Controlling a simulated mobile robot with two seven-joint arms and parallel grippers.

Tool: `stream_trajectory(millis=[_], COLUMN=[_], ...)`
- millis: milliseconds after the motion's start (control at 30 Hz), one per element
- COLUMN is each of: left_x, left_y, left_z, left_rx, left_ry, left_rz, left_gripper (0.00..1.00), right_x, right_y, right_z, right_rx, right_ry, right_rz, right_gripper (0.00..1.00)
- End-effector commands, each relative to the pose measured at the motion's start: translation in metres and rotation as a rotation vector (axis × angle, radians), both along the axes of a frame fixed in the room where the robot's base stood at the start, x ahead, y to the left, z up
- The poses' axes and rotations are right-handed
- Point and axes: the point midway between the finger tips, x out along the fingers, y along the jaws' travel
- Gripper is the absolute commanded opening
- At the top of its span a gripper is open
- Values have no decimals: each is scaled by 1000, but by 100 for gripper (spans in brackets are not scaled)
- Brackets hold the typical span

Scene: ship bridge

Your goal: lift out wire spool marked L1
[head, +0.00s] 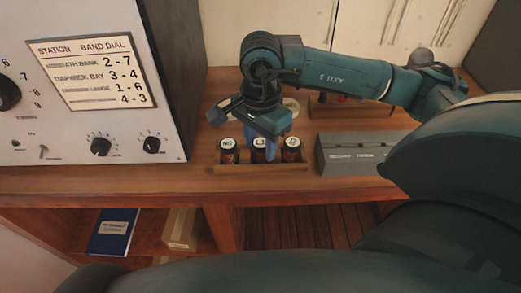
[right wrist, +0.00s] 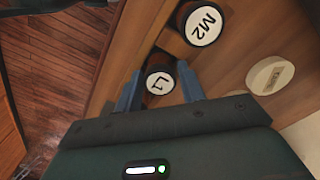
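Three dark spools with white round labels stand in a wooden rack (head: 262,169) on the counter in the head view. The middle one, the L1 spool (head: 259,143), is partly hidden by my right gripper (head: 271,150), which points down over it. In the right wrist view the L1 label (right wrist: 160,83) lies between the two blue fingers of my right gripper (right wrist: 162,82), one on each side. I cannot tell whether the fingers press on it. The M2 spool (right wrist: 203,26) is beside it, also at left in the head view (head: 228,151). My left gripper is not in view.
A large grey radio panel (head: 120,125) stands left of the rack. A grey box (head: 362,152) is close on the right. Behind is a wooden holder (head: 350,108) with red items. A blue book (head: 113,232) and small carton (head: 182,229) are on the shelf below.

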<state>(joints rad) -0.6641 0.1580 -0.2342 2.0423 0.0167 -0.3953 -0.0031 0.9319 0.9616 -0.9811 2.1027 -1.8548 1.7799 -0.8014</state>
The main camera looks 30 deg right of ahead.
Motion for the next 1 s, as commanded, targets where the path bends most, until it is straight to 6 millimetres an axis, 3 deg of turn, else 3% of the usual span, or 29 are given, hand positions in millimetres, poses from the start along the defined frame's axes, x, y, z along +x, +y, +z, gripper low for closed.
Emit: stream_trajectory(millis=[367, 633, 767, 1000], left_x=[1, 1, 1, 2], left_y=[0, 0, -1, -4], left_z=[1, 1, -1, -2], left_rx=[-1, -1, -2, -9], left_ry=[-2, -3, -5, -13], left_rz=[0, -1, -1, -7], left_gripper=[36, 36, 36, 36], right_x=[0, 1, 1, 1], right_y=[0, 0, 1, 1], right_z=[0, 4, 21, 70], right_rx=[0, 0, 1, 1], right_ry=[0, -2, -6, -6], right_rz=[0, 0, 0, 0], right_gripper=[9, 9, 9, 9])
